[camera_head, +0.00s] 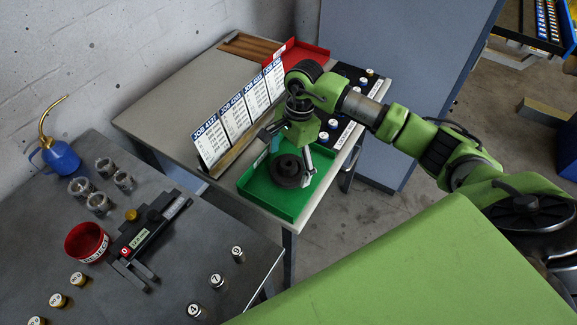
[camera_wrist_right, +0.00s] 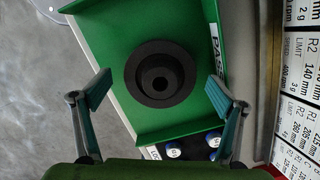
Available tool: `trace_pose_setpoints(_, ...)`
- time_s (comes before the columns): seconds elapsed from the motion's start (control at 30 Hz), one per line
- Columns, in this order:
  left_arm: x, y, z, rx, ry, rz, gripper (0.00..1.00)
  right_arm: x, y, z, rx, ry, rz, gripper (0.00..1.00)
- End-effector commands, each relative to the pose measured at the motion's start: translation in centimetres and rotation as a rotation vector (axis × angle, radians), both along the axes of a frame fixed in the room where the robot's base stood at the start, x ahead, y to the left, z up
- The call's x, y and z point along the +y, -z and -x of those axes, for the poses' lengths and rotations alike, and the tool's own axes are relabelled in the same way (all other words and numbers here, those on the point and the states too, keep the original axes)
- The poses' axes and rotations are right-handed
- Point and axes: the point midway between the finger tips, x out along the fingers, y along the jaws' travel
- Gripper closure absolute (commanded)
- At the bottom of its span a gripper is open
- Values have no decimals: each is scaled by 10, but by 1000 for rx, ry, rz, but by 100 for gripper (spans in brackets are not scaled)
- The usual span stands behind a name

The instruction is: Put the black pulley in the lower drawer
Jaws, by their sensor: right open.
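The black pulley (camera_head: 287,171) sits in the green tray (camera_head: 262,197) on the table's front part. In the right wrist view the pulley (camera_wrist_right: 160,74) is a round, stepped disc with a centre hole, seen from above. My right gripper (camera_head: 287,161) is over the tray. Its two fingers (camera_wrist_right: 158,97) are apart on either side of the pulley and hold nothing. Whether they reach down to its height I cannot tell. My left gripper is not in view. No drawer can be made out in these views.
Upright job cards (camera_head: 235,118) stand close beside the green tray. A red tray (camera_head: 305,57) lies at the back. A dark bench (camera_head: 190,260) at left carries a red bowl (camera_head: 87,242), a blue oil can (camera_head: 61,157) and several weights.

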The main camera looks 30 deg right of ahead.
Motion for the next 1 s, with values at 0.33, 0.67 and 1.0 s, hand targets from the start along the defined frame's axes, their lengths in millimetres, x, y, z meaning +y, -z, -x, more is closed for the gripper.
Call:
trace_pose_setpoints(0.33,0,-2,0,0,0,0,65,2,11,0,0,-1,1,11)
trace_pose_setpoints(0.67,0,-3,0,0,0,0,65,2,8,-2,-6,-1,-3,87)
trace_pose_setpoints(1.0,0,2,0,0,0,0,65,2,3,-2,-8,-2,-2,87)
